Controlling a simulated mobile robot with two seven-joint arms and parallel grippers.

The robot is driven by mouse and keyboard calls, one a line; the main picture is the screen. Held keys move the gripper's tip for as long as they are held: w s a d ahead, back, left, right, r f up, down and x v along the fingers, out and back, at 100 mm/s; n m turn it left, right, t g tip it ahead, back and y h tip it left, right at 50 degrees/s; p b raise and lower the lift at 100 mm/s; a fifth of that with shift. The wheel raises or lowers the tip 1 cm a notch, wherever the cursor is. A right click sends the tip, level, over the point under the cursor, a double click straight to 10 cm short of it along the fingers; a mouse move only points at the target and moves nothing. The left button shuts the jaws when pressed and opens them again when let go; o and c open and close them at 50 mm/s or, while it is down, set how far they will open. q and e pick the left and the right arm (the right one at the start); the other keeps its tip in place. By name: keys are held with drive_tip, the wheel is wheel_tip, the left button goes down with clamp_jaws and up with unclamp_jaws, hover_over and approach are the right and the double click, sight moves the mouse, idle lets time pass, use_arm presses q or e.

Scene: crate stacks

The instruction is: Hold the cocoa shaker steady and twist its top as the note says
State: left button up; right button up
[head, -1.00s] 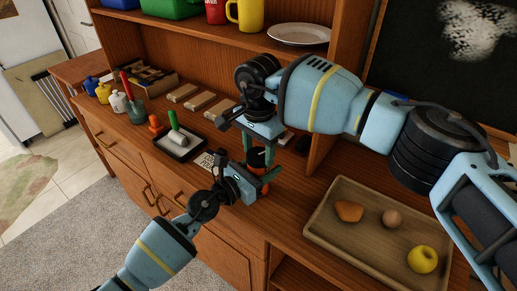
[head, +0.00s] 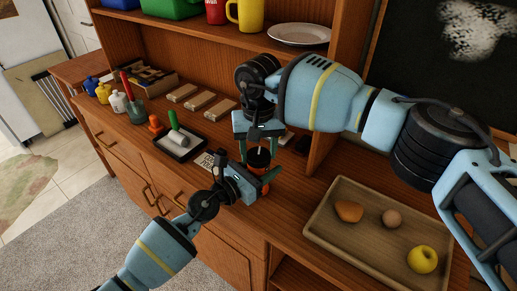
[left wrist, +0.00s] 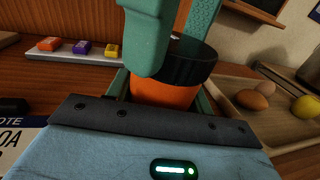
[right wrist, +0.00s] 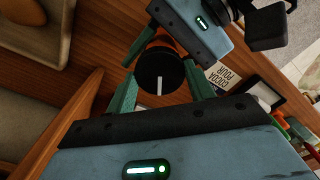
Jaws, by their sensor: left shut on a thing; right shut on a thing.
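The cocoa shaker has an orange body (left wrist: 165,92) and a black top (head: 259,158) with a white line on it. It stands upright on the counter. My left gripper (head: 258,172) is shut on the orange body from the front. My right gripper (head: 257,146) comes from above, shut on the black top, with one finger on each side. In the right wrist view the white line on the top (right wrist: 153,70) runs nearly straight up the picture. The note (head: 205,160) lies left of the shaker; in the right wrist view "COCOA" and "POUR" show on it.
A tray (head: 322,235) with bread, an egg and a yellow apple lies to the right. A dark tray (head: 182,155) with a green-handled roller is to the left. Wooden blocks (head: 201,101) lie behind. The shelf upright (head: 335,130) stands close behind my right gripper.

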sight(258, 154)
drive_tip(key=shift+n, duration=0.8)
drive_tip(key=o, duration=1)
wheel_tip(258, 154, up, 12)
drive_tip(key=shift+r, duration=0.1)
